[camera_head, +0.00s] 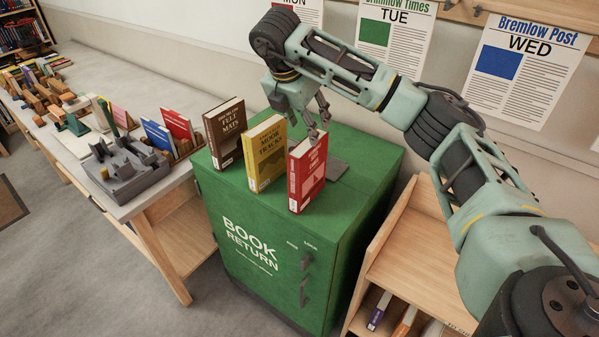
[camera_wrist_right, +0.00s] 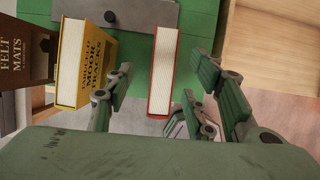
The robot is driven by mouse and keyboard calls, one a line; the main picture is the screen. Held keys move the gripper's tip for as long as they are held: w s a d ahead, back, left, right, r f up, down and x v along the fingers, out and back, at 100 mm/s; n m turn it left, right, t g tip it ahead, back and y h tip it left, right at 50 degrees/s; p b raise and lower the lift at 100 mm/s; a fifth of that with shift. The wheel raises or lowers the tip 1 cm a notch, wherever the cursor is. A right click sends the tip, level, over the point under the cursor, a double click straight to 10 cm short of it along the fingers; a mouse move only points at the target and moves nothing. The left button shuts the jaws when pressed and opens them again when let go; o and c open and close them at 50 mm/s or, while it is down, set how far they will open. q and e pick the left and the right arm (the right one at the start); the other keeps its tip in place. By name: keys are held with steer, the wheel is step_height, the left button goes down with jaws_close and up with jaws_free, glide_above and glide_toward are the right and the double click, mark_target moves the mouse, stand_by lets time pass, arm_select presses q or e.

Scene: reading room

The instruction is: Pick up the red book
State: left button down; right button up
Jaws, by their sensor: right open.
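The red book (camera_head: 307,172) stands upright at the right end of a row of three books on top of the green book return box (camera_head: 352,222). My right gripper (camera_head: 319,124) is open just above and behind the red book's top. In the right wrist view the red book (camera_wrist_right: 162,72) shows its pale page edges between the spread fingers. One finger is on the yellow book's side and the others are on the far side. I cannot tell whether any finger touches it. My left gripper is not in view.
A yellow book (camera_head: 265,155) and a brown book (camera_head: 226,133) stand upright close to the left of the red one. A grey plate (camera_head: 337,170) is behind it. A table (camera_head: 150,197) with book stands is at left; a wooden shelf (camera_head: 412,243) is at right.

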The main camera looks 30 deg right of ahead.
mark_target(305, 143)
step_height(305, 143, down, 5)
steer(key=b, duration=0.4)
steer(key=shift+s, duration=0.15)
steer(key=shift+f+b, duration=0.35)
steer(key=shift+b, duration=0.2)
steer(key=shift+p+x, duration=0.4)
steer(key=shift+x, duration=0.35)
steer(key=p+x, duration=0.2)
steer(key=x, duration=0.3)
steer(key=shift+s+d+f+p, duration=0.15)
steer(key=shift+d+f+p, duration=0.05)
steer(key=shift+p, duration=0.15)
steer(key=shift+d+f, duration=0.1)
steer(key=shift+f, duration=0.2)
arm_select(q)
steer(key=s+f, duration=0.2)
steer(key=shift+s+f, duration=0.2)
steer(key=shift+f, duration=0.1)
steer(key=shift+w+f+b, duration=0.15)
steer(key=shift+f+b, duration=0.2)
steer(key=shift+b, duration=0.05)
arm_select(e)
steer(key=shift+f, duration=0.3)
steer(key=shift+c, duration=0.3)
jaws_close()
